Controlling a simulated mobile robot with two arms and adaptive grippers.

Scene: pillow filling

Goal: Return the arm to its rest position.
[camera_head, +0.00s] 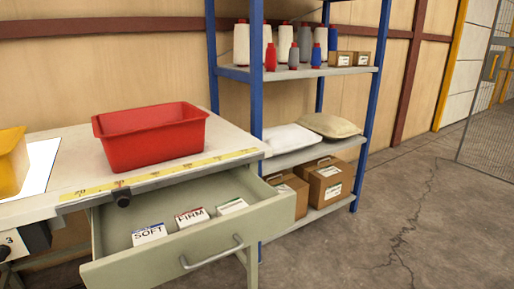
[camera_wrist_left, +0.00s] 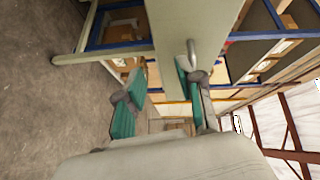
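My left gripper (camera_wrist_left: 158,85) shows in the left wrist view with its two teal-padded fingers spread apart. Nothing is seen held between them. A pale drawer (camera_wrist_left: 195,18) is ahead of it, and its handle (camera_wrist_left: 192,50) overlaps the right finger in the picture; I cannot tell whether they touch. In the head view the drawer (camera_head: 275,216) is pulled open under the table, with its handle (camera_head: 212,254) free of any gripper. Neither arm shows in the head view. My right gripper is in no view.
The table (camera_head: 75,150) carries a red bin (camera_head: 150,138) and a yellow bin (camera_head: 12,165). Labelled cards (camera_head: 190,217) lie in the drawer. A blue-framed shelf (camera_head: 258,110) with spools, pillows and boxes stands behind. The floor (camera_head: 400,230) at right is clear.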

